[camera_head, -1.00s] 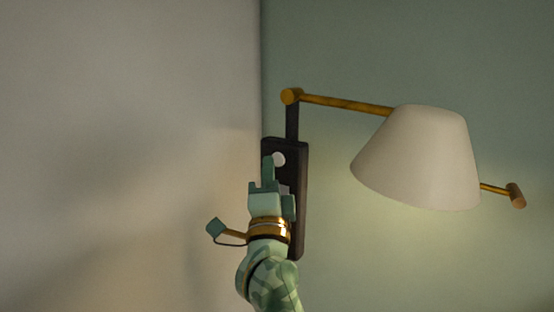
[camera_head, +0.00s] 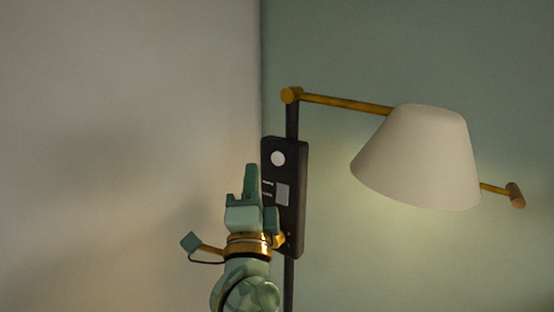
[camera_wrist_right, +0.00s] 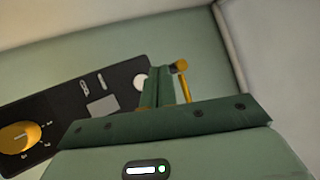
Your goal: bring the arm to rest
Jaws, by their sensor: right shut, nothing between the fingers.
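My right gripper (camera_head: 250,182) is green with a brass-coloured wrist ring. In the head view it stands upright in front of the lower left part of a dark wall plate, with its fingers together and nothing in them. Its closed fingers also show in the wrist view (camera_wrist_right: 160,88), beside the plate's white round button. I cannot tell whether the fingers touch the plate. My left gripper is not in view.
The dark plate (camera_head: 292,222) has a white round button (camera_head: 278,159) and a pale square; the wrist view also shows a brass knob (camera_wrist_right: 18,138). A lamp with a cream shade (camera_head: 418,155) hangs from a brass arm (camera_head: 345,103) at the right. The left wall (camera_head: 120,120) is bare.

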